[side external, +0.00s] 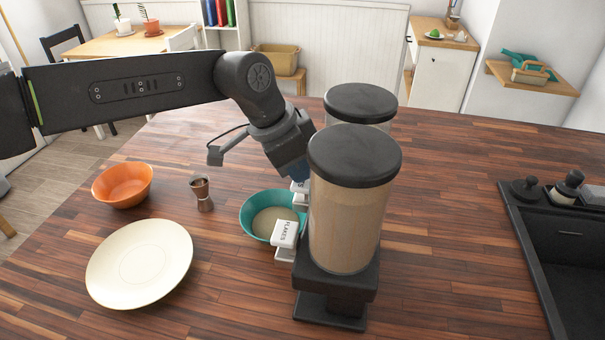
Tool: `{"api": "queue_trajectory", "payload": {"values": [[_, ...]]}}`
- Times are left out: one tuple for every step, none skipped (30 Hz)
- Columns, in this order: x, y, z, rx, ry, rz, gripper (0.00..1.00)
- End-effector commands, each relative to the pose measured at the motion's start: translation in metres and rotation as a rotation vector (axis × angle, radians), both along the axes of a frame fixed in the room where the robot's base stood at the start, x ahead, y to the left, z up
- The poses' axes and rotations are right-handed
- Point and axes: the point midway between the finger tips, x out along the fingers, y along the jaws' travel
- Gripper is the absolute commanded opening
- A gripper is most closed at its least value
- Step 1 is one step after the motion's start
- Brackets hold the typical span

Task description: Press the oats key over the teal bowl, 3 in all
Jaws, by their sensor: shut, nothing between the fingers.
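The teal bowl (246,222) stands on the counter under the dispenser keys, with pale beige contents in its bottom. A two-canister dispenser with black lids stands to its right. The near canister (345,225) holds beige material, and its white key (285,233) reads FLAKES. The far canister (361,105) is mostly hidden behind it. A second white key (301,198) shows partly behind the near one; its label cannot be read clearly. My gripper (298,181) is shut and empty, pointing down just above this far key. Whether it touches the key cannot be told.
An orange bowl (122,185), a cream plate (139,263) and a small brown-and-metal cup (202,193) stand left of the teal bowl. A black sink (565,260) lies at the right. The counter between dispenser and sink is clear.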

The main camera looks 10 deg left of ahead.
Motion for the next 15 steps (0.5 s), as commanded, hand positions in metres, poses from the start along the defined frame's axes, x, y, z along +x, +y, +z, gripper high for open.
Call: {"api": "queue_trajectory", "payload": {"values": [[0.000,0.000,0.004,0.000,-0.002,-0.001,0.00],[0.000,0.000,0.006,0.000,-0.002,-0.001,0.00],[0.000,0.000,0.008,0.000,0.000,0.000,0.00],[0.000,0.000,0.010,0.000,0.000,0.000,0.00],[0.000,0.000,0.012,0.000,-0.001,0.000,0.00],[0.000,0.000,0.015,0.000,-0.001,0.000,0.00],[0.000,0.000,0.018,0.000,-0.001,0.000,0.00],[0.000,0.000,0.019,0.000,-0.001,0.000,0.00],[0.000,0.000,0.022,0.000,-0.001,0.000,0.00],[0.000,0.000,0.024,-0.001,-0.002,0.000,0.00],[0.000,0.000,0.027,-0.001,-0.002,0.000,0.00],[0.000,0.000,0.029,0.000,-0.001,0.000,0.00],[0.000,0.000,0.031,0.000,-0.001,0.000,0.00],[0.000,0.000,0.033,-0.001,-0.002,0.000,0.00],[0.000,0.000,0.036,-0.001,-0.002,0.000,0.00]]}}
